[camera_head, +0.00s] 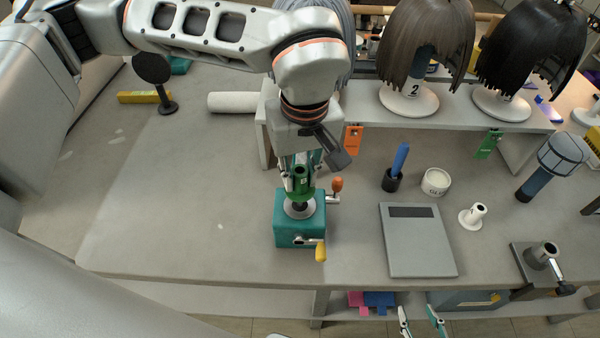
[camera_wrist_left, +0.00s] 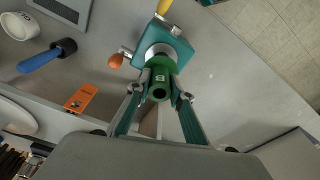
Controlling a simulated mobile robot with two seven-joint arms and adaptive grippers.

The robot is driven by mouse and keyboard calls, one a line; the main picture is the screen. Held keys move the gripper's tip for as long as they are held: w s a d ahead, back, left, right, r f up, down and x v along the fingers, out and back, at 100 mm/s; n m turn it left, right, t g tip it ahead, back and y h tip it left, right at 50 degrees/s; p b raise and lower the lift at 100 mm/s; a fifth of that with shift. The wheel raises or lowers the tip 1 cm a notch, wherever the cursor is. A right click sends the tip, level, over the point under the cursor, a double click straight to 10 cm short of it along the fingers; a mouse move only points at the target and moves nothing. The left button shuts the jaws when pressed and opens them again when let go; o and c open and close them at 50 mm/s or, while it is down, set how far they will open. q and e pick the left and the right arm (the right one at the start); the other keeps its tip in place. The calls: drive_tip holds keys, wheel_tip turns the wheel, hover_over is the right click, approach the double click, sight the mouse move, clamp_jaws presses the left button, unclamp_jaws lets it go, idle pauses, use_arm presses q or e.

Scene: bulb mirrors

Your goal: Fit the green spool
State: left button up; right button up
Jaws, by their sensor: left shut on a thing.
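The green spool (camera_head: 301,184) is between the fingers of my left gripper (camera_head: 301,178), which is shut on it. The spool also shows in the left wrist view (camera_wrist_left: 160,76), with its open end towards the camera. Directly below it is a teal block (camera_head: 288,232) with a pale round disc (camera_head: 288,211) on top, an orange knob and a yellow-handled crank. The block also shows in the wrist view (camera_wrist_left: 183,50). I cannot tell whether the spool touches the disc or sits just above it. My right gripper (camera_head: 420,310) is open and empty at the bottom edge.
A grey scale (camera_head: 420,250), a white spool-like piece (camera_head: 473,216), a blue-handled tool in a black cup (camera_head: 391,181) and a white jar (camera_head: 436,182) stand to the right. A shelf with wigs (camera_head: 428,45) is behind.

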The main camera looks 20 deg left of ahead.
sight(300, 192)
use_arm(q)
drive_tip(key=shift+f+b, duration=0.65)
drive_tip(key=shift+f, duration=0.3)
drive_tip(key=shift+f+b, duration=1)
drive_tip(key=shift+f, duration=0.6)
drive_tip(key=o, duration=1)
drive_tip(key=shift+r, duration=0.1)
use_arm(e)
drive_tip(key=shift+g, duration=0.3)
drive_tip(key=f, duration=0.2)
drive_tip(key=s+f, duration=0.1)
drive_tip(key=f, duration=0.1)
drive_tip(key=shift+s+f, duration=0.2)
drive_tip(key=shift+f, duration=0.1)
use_arm(q)
drive_tip(key=shift+o, duration=0.2)
drive_tip(key=o, duration=0.5)
drive_tip(key=shift+c, duration=0.2)
